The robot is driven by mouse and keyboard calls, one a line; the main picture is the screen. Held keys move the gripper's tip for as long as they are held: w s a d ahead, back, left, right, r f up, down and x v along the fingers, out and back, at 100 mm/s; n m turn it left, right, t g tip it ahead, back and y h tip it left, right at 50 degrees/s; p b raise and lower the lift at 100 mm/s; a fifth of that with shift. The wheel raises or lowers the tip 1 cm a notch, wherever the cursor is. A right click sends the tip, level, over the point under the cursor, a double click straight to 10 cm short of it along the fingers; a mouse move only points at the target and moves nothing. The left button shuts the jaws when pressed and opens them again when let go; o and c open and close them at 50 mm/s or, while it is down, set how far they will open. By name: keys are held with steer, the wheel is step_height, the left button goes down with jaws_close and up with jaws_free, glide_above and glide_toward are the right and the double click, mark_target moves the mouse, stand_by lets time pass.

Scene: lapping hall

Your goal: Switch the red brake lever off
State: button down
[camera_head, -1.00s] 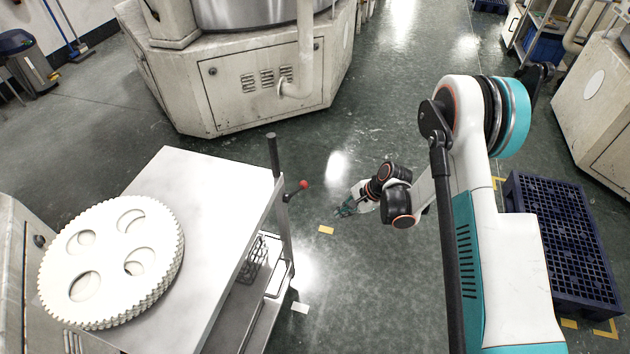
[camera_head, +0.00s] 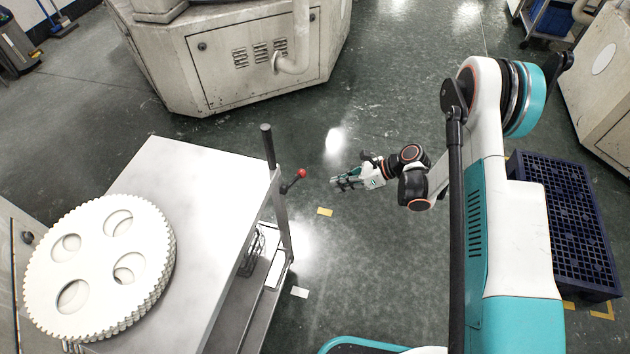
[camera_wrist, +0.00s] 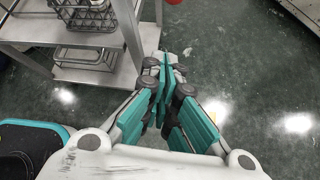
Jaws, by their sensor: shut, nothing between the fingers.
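The red brake lever (camera_head: 301,173) is a short dark arm with a red ball knob. It sticks out to the right from the post at the cart's right corner, below the dark handle. My gripper (camera_head: 334,183) is in the air just right of the knob, apart from it in the head view, pointing left. Its teal fingers are closed with nothing between them, as the wrist view also shows (camera_wrist: 168,60). In the wrist view a bit of red (camera_wrist: 173,2) shows at the top edge, and most of the lever is out of frame.
The metal cart (camera_head: 215,170) carries a stack of white toothed discs (camera_head: 100,255). Wire baskets (camera_wrist: 88,15) sit on its lower shelf. A large machine (camera_head: 240,60) stands behind. A dark blue pallet (camera_head: 570,220) lies at right. Green floor around my gripper is clear.

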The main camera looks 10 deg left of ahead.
mark_target(295, 180)
steer(key=a+f+b, duration=0.2)
steer(key=a+b, duration=0.1)
steer(key=a, duration=0.6)
stand_by(0.3)
steer(key=shift+w+a+f, duration=0.1)
steer(key=shift+w, duration=0.1)
